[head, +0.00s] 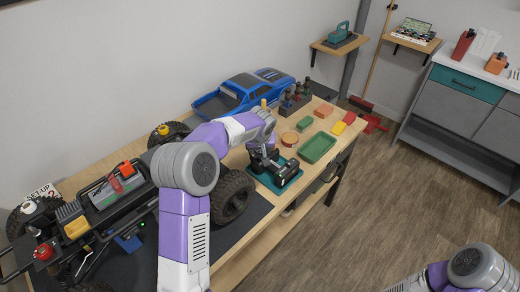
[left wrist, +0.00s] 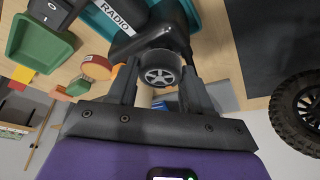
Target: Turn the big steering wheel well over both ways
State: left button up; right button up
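The black radio (head: 284,174) stands on a teal base on the workbench. In the left wrist view its body with the word RADIO (left wrist: 116,14) is at the top. Its dark steering wheel (left wrist: 160,76) with a light spoked hub faces the wrist camera. My left gripper (head: 262,152) reaches the radio from above the bench. In the left wrist view its two fingers (left wrist: 160,82) stand on either side of the wheel's rim and look to touch it. In the head view the wheel is too small to make out. My right arm shows at the lower right; its gripper is outside the frame.
A crawler chassis (head: 118,200) with large black tyres fills the bench's left, one tyre (head: 232,196) close to my left arm. A blue truck body (head: 240,92) lies behind. A green tray (head: 318,148) and small coloured blocks lie right of the radio.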

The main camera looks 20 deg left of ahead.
pick_arm(q)
jog(key=c, duration=0.5)
jog(key=shift+w+d+n+g+y+b, duration=0.1)
jog(key=shift+n+g+y+b, duration=0.25)
jog(key=shift+n, duration=0.75)
jog(key=shift+n+g+y, duration=0.25)
jog(key=shift+n+y, duration=0.1)
jog(key=shift+n, duration=0.85)
jog(key=shift+w+n+g+y+p, duration=0.1)
jog(key=shift+n+g+y+p, duration=0.35)
jog(key=shift+n, duration=0.95)
jog(key=shift+p, duration=0.3)
